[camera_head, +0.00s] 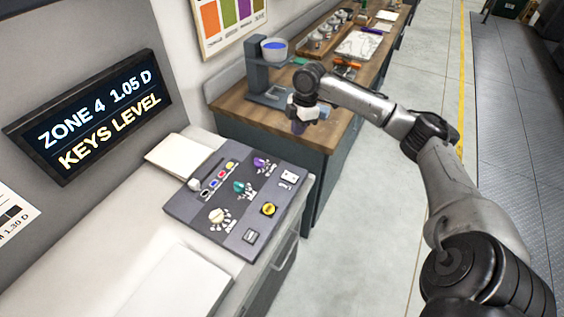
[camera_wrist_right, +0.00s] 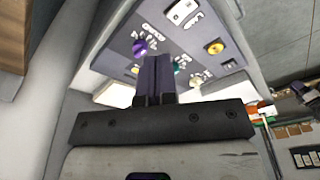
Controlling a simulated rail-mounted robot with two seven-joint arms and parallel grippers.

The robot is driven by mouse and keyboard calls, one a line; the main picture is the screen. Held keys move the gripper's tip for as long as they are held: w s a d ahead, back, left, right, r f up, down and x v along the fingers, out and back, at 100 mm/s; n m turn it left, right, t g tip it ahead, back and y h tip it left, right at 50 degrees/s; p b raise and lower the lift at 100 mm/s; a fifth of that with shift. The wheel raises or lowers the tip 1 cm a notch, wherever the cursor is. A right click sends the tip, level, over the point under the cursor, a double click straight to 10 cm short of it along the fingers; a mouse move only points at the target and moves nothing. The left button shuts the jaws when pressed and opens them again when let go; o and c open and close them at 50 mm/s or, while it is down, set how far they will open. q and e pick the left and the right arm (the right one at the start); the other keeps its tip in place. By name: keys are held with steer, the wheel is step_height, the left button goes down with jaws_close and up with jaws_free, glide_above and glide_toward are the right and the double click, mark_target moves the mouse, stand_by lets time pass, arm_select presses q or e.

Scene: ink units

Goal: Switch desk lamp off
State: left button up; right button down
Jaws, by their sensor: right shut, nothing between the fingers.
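A grey control panel (camera_head: 228,232) lies on the white counter. It bears a white switch plate (camera_head: 290,177), a yellow round button (camera_head: 268,209), a dark square switch (camera_head: 250,236), a purple knob (camera_head: 260,163), a teal knob (camera_head: 240,187) and a cream knob (camera_head: 217,215). No desk lamp is clearly recognisable, and I cannot read which control is for it. My right gripper (camera_head: 298,126) is shut and empty, beyond the panel's far right corner. In the wrist view its closed fingers (camera_wrist_right: 155,76) overlap the panel (camera_wrist_right: 190,38). My left gripper is out of view.
A wooden bench (camera_head: 236,112) with a grey stand (camera_head: 257,70), a blue-topped cup (camera_head: 273,50) and several small items runs behind. A display (camera_head: 95,115) hangs on the wall. White sheets (camera_head: 175,285) lie on the counter. The floor at right is clear beyond my arm.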

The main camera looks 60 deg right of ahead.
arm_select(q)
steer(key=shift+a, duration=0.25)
arm_select(e)
steer(key=shift+s+a+r+n+y, duration=0.1)
steer(key=shift+a+n+y, duration=0.25)
steer(key=shift+n, duration=0.8)
steer(key=shift+s+a+f+n+y, duration=0.15)
steer(key=shift+a+n+y, duration=0.2)
steer(key=shift+n, duration=0.75)
steer(key=shift+s+a+r+n+y, duration=0.15)
steer(key=shift+a+n, duration=0.25)
steer(key=shift+n, duration=0.75)
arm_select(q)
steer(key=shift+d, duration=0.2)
arm_select(e)
steer(key=b, duration=0.1)
glide_toward(287, 175)
steer(key=x, duration=0.5)
steer(key=shift+a, duration=0.25)
steer(key=shift+w+f, duration=0.2)
steer(key=shift+f, duration=0.55)
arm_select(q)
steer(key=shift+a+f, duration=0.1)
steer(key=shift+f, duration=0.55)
arm_select(e)
steer(key=shift+f, duration=0.1)
